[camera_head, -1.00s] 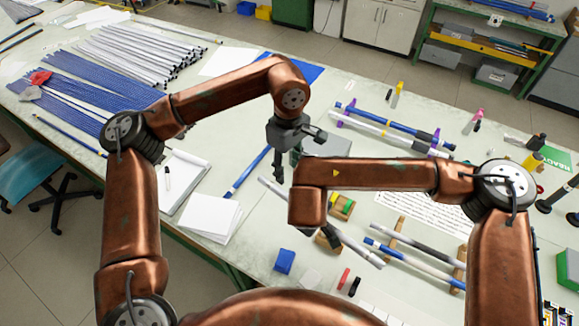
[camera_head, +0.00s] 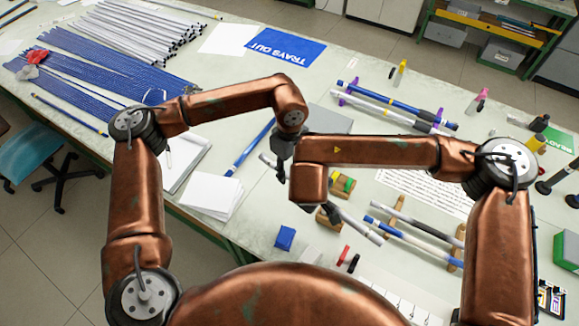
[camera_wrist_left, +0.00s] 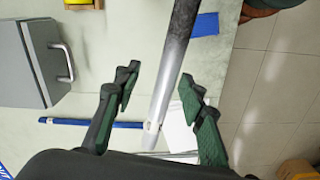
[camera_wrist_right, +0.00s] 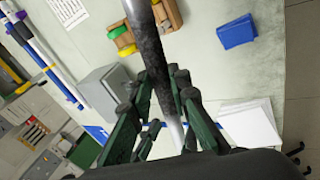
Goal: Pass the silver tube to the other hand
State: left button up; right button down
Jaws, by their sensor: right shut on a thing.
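The silver tube (camera_head: 360,225) is held slantwise above the table, its middle hidden in the head view by my right arm. My right gripper is hidden there; in the right wrist view the right gripper (camera_wrist_right: 160,85) is shut on the tube's dark middle part (camera_wrist_right: 153,62). My left gripper (camera_head: 281,168) is at the tube's far left end. In the left wrist view the left gripper (camera_wrist_left: 160,82) is open, with fingers on both sides of the tube (camera_wrist_left: 173,60) and gaps between.
A grey box with a handle (camera_wrist_left: 42,60) stands near the left gripper. Wooden racks with rods (camera_head: 415,238) are at front right. A blue block (camera_head: 285,237), white paper (camera_head: 210,195) and blue rods (camera_head: 85,85) lie on the table.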

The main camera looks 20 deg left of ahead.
pick_arm(q)
jog(key=shift+c, duration=0.4)
grip_shut()
pick_arm(e)
jog(key=c, duration=1.7)
grip_release()
